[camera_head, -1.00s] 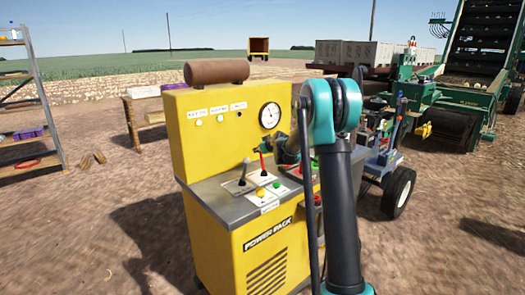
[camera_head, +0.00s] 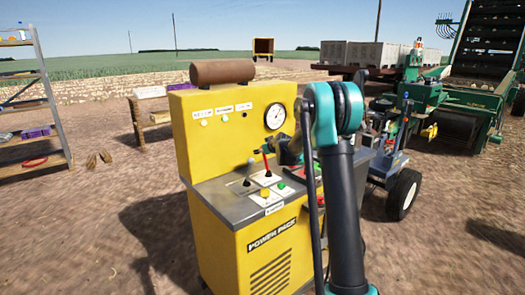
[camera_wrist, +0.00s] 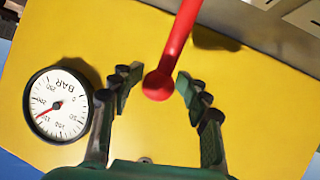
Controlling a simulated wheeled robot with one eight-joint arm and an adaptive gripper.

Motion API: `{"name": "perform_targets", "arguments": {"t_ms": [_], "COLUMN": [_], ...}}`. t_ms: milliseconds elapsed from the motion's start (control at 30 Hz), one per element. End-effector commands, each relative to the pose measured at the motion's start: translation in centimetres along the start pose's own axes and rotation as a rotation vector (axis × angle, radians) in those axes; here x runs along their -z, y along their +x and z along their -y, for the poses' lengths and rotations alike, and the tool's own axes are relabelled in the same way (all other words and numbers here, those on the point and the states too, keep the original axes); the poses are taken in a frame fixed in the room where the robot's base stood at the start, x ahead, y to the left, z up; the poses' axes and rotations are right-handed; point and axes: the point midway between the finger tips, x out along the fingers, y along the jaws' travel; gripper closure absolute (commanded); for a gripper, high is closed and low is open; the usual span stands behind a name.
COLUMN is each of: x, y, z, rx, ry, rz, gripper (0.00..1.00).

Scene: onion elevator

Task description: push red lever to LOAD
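The red lever (camera_head: 266,164) stands up from a white plate on top of the yellow power pack (camera_head: 215,140). My gripper (camera_head: 264,152) is at the top of this lever, coming from the right. In the wrist view the red lever (camera_wrist: 179,45) runs down to a round red knob, which lies between the two fingertips of my gripper (camera_wrist: 152,87). The fingers are open, with gaps on both sides of the knob. The lettering on the lever plate is too small to read, so LOAD cannot be made out.
A pressure gauge (camera_head: 275,116) is on the panel behind; it also shows in the wrist view (camera_wrist: 57,104). A brown cylinder (camera_head: 222,71) tops the cabinet. Shelves stand at far left.

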Motion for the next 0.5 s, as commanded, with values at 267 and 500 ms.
{"name": "perform_targets", "arguments": {"t_ms": [267, 500], "x": [0.0, 0.0], "y": [0.0, -1.9], "z": [-0.1, -0.1], "rx": [-0.001, -0.002], "ry": [0.0, 0.0], "rz": [0.0, 0.001], "gripper": [0.51, 0.51]}}
